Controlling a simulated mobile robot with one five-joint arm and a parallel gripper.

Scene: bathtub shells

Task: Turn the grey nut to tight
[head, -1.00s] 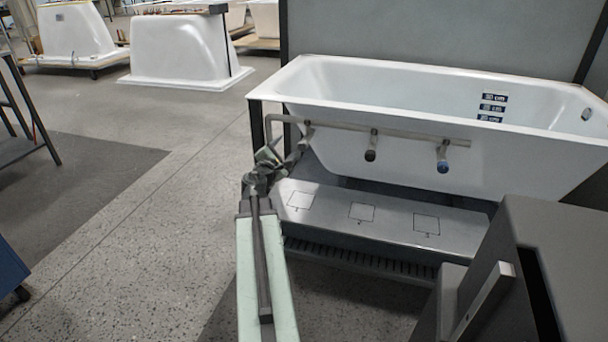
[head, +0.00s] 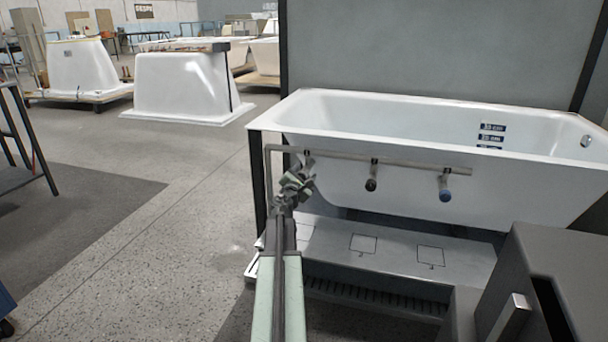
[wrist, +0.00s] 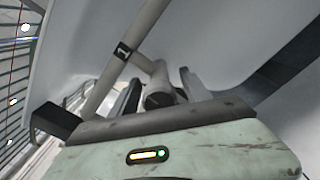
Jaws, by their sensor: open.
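The grey nut (wrist: 159,97) shows in the wrist view as a dark-faced round end on a short stub of the pipe, by the label "1". My gripper (wrist: 158,79) is open, with one finger on each side of the nut. I cannot tell whether either finger touches it. In the head view my gripper (head: 302,172) is at the left end of the pipe (head: 335,156) and mostly hides the nut there.
A black-ended stub (head: 371,184) and a blue-ended stub (head: 445,194) hang further right on the pipe. The white bathtub (head: 390,115) is close behind. A grey step (head: 395,262) with marked squares lies below. Open floor (head: 140,245) is at left.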

